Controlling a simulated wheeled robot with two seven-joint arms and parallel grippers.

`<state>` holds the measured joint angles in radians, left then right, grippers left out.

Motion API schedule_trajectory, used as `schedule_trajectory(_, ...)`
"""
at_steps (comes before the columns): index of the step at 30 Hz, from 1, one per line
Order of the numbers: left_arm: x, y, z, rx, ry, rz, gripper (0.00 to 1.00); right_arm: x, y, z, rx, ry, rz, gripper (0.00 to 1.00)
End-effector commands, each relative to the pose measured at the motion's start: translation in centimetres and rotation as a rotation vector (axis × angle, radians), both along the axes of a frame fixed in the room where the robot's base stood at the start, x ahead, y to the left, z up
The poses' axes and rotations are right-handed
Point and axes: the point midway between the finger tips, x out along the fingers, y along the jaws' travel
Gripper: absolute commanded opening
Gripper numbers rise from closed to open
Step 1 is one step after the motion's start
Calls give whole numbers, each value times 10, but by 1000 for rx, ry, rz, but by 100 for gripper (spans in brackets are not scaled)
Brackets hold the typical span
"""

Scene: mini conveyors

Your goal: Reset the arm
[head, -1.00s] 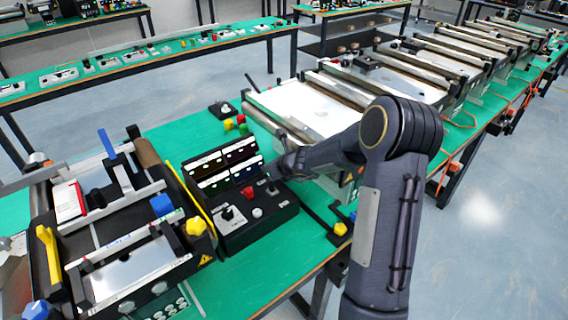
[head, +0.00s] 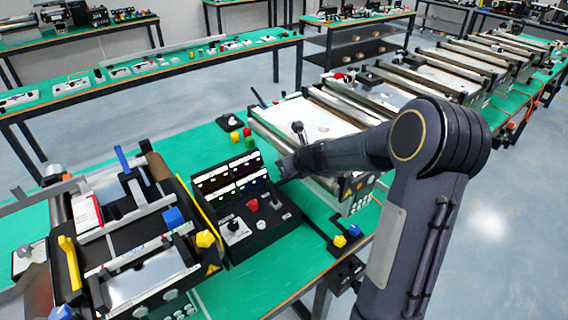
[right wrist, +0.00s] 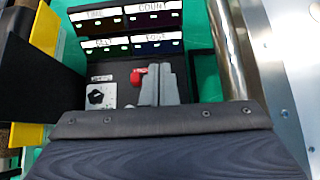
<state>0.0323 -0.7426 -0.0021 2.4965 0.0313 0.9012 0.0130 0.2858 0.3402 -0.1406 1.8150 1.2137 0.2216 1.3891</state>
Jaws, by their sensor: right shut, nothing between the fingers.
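My right arm comes in from the right in the head view. Its gripper (head: 284,168) is just behind and right of a black control box (head: 262,222), above the bench. In the right wrist view the two grey fingers (right wrist: 160,84) are together with nothing between them. They overlap the control box face in that view, beside a red button (right wrist: 138,76). The red button also shows in the head view (head: 252,204). I cannot tell the exact height of the fingers above the box. My left gripper is not in view.
A mini conveyor (head: 308,118) with a metal roller lies close beside the gripper. A black and yellow machine (head: 150,275) stands left of the control box. Small coloured buttons (head: 235,137) sit behind. Green bench top (head: 245,285) is bare at the front.

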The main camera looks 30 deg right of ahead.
Motion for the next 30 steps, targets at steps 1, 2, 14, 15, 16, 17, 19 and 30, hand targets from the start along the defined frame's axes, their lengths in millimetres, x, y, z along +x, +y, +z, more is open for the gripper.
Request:
schedule_trajectory(1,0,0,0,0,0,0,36,0,0,0,0,0,0,0)
schedule_trajectory(2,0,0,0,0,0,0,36,0,0,0,0,0,0,0)
schedule_trajectory(14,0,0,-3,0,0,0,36,-10,16,16,-77,-33,115,0)
schedule_trajectory(15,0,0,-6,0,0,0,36,-18,27,26,-132,-54,196,0)
schedule_trajectory(16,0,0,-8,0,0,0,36,-26,37,34,-186,-75,271,0)
schedule_trajectory(17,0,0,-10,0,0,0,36,-36,48,43,-250,-97,356,0)
schedule_trajectory(19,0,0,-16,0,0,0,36,-69,79,61,-431,-163,594,0)
schedule_trajectory(30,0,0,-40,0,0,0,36,-280,173,36,-1479,-437,1801,0)
